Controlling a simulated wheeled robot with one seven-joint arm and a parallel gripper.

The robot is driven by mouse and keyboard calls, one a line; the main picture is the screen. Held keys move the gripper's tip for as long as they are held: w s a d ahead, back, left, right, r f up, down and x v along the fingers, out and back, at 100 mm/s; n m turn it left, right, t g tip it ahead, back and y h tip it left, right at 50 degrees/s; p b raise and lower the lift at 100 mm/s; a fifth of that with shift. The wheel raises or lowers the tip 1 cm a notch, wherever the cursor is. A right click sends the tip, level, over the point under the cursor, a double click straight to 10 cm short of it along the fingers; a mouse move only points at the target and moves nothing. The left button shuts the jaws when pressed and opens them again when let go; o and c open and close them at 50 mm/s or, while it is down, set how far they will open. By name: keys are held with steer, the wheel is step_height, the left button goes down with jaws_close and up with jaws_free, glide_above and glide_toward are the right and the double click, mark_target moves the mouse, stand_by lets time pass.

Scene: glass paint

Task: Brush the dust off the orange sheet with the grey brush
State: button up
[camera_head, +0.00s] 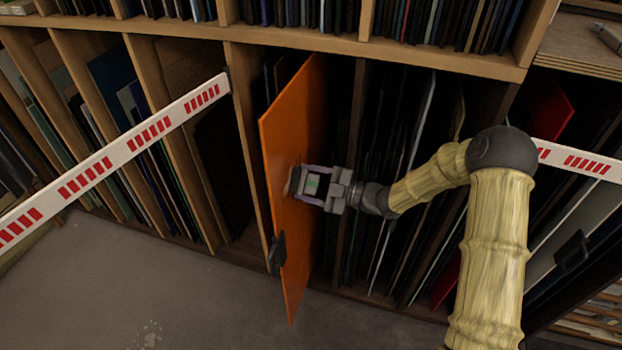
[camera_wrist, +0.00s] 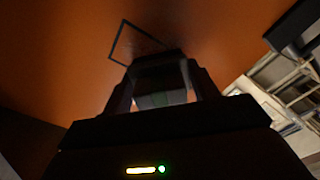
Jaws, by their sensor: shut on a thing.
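The orange sheet (camera_head: 290,140) stands upright in a shelf slot, its front part sticking out. It fills much of the wrist view (camera_wrist: 60,60), where a thin dark rectangular outline shows on its face. My gripper (camera_head: 298,184) is at the sheet's right-hand face, around mid-height. It is shut on the grey brush (camera_wrist: 160,88), which shows between the fingers in the wrist view. The brush end is at the sheet; I cannot tell whether it touches. A small pale patch shows beside the fingertips; I cannot tell whether it is dust or bristles.
A black clip or handle (camera_head: 277,252) is on the sheet's lower front edge. A red-and-white barrier bar (camera_head: 128,135) crosses at left; another (camera_head: 580,160) shows at right. Wooden shelving (camera_head: 395,52) with packed upright sheets surrounds the slot.

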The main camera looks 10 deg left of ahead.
steer(key=shift+s+a, duration=0.15)
steer(key=shift+s, duration=0.8)
steer(key=shift+s, duration=0.15)
steer(key=shift+s+a+b, duration=0.2)
steer(key=shift+s+b, duration=0.1)
steer(key=shift+s, duration=0.65)
steer(key=shift+s+a+b, duration=0.15)
steer(key=shift+s+b, duration=0.15)
steer(key=shift+s, duration=0.6)
steer(key=shift+r, duration=0.1)
steer(key=shift+d+r+p, duration=0.1)
steer(key=shift+r+p, duration=0.5)
steer(key=shift+r, duration=0.25)
steer(key=shift+w, duration=0.15)
